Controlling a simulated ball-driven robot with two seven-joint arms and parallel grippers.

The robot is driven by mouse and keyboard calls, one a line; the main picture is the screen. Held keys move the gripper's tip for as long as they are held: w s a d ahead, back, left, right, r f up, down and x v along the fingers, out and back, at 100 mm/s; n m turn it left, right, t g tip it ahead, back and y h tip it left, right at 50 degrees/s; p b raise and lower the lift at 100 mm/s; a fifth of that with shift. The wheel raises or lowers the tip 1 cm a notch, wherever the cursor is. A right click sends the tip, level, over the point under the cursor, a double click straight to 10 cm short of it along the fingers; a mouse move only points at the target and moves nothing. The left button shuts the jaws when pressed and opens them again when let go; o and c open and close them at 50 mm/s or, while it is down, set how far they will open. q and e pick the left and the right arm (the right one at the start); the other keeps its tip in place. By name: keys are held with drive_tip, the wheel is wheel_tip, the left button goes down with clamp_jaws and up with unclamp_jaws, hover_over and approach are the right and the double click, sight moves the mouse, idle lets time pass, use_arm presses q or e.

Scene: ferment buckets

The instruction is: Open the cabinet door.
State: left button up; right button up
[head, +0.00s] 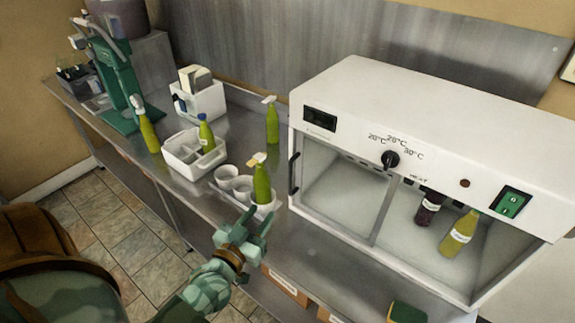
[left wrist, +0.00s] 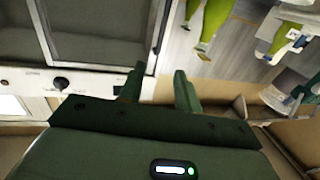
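The white cabinet (head: 335,90) stands on the steel counter at the right in the head view. Its glass door (head: 335,190) is at the left part of the front and looks shut. A dark upright handle (head: 294,173) is on the door's left edge; it shows in the left wrist view (left wrist: 165,28) too. My left gripper (head: 258,218) is open and empty, with its fingers apart, in front of the counter, below and left of the handle. In the left wrist view its fingers (left wrist: 158,82) point toward the handle without touching it. My right gripper is out of view.
A green bottle (head: 262,184) and white cups (head: 236,186) stand just left of the cabinet, close to my gripper. A white caddy (head: 194,152) is farther left. Inside the cabinet are a dark bottle (head: 428,208) and a yellow-green bottle (head: 459,233). A sponge (head: 407,312) lies in front.

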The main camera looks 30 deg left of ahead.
sight(289, 173)
use_arm(q)
drive_tip(key=w, duration=0.5)
drive_tip(key=w+a, duration=0.1)
drive_tip(key=w, duration=0.4)
drive_tip(key=w+a, duration=0.1)
drive_tip(key=w, duration=0.5)
drive_tip(key=shift+b, duration=0.35)
drive_tip(key=shift+r, duration=0.1)
clamp_jaws()
